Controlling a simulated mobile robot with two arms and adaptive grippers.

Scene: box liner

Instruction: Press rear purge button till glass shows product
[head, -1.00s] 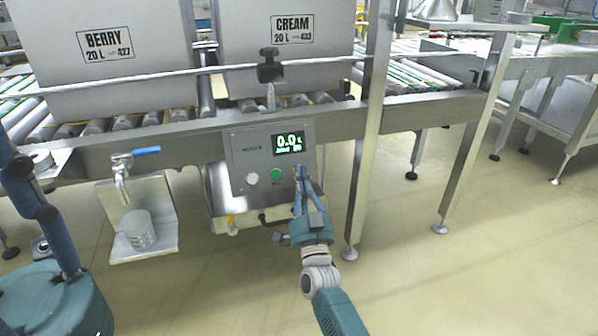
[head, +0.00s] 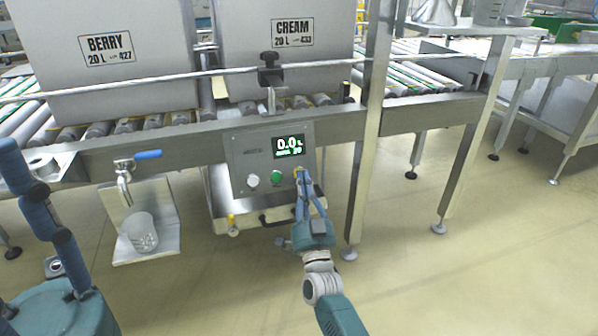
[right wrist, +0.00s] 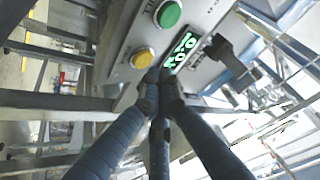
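The control panel (head: 262,160) carries a white button (head: 252,180), a green button (head: 277,176) and a yellow button (head: 297,171). Its display (head: 289,146) reads 0.0 L. My right gripper (head: 301,178) is shut and empty, its tips just in front of the yellow button. In the right wrist view the tips (right wrist: 160,76) lie beside the yellow button (right wrist: 142,58), below the green one (right wrist: 168,14); contact cannot be told. A clear glass (head: 140,232) stands on the tray under a blue-handled tap (head: 125,170); no coloured product shows in it.
A BERRY box (head: 110,75) and a CREAM box (head: 285,55) stand on the roller conveyor (head: 125,124) above the panel. A steel post (head: 366,160) rises close to the right of my right gripper.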

